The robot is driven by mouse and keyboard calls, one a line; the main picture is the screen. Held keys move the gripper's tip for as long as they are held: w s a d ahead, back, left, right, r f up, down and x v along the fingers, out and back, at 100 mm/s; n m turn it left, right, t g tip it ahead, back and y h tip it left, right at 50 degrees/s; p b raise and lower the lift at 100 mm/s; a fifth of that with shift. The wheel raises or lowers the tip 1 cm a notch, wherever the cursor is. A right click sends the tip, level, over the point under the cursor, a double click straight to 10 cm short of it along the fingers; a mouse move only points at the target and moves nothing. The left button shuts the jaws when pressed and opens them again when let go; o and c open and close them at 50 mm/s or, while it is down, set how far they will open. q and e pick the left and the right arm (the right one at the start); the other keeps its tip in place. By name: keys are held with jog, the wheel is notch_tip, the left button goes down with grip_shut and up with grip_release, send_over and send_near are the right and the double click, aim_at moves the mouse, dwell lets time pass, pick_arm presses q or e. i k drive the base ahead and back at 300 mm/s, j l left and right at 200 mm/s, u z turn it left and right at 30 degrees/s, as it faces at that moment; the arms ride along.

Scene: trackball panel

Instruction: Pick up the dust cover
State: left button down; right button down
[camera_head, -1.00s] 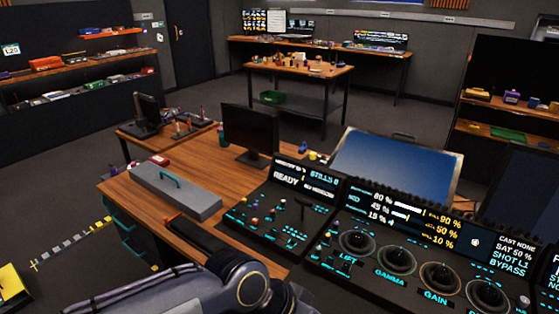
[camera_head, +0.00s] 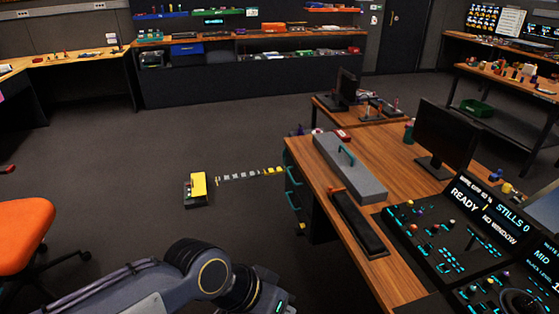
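A long grey cover with a teal handle (camera_head: 350,168) lies on the wooden desk, right of centre in the head view; it looks like the dust cover. Its handle stands up from the top. My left arm comes in at the bottom, with its end cut off by the lower edge, so its gripper fingers are out of view. The arm is left of the desk and apart from the cover. My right gripper is not in view.
A black wrist rest (camera_head: 357,222) lies in front of the cover, beside the control panel (camera_head: 437,240). A monitor (camera_head: 443,135) stands behind. A yellow-topped box (camera_head: 198,186) is on the floor and an orange chair (camera_head: 22,232) stands at left. The floor between is open.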

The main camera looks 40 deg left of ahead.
aim_at(365, 187)
jog(key=u, duration=0.8)
jog(key=z, duration=0.4)
jog(key=i+j+z, duration=0.35)
jog(key=j, duration=0.2)
jog(key=i+j+z, duration=0.2)
jog(key=j, duration=0.15)
jog(key=j+z, duration=0.2)
jog(key=i+j, duration=0.15)
jog(key=j, duration=0.25)
jog(key=i+j, duration=0.15)
jog(key=j, duration=0.25)
jog(key=i+j+z, duration=0.1)
jog(key=j, duration=0.3)
jog(key=i+j, duration=0.25)
jog(key=j, duration=0.15)
jog(key=i+j, duration=0.15)
jog(key=j, duration=0.25)
jog(key=i+j+z, duration=0.1)
jog(key=j, duration=0.3)
jog(key=i+j, duration=0.15)
jog(key=j, duration=0.3)
jog(key=i+j, duration=0.15)
jog(key=j, duration=0.25)
jog(key=i+j, duration=0.15)
jog(key=j, duration=0.15)
jog(key=i+j, duration=0.15)
jog(key=j, duration=0.15)
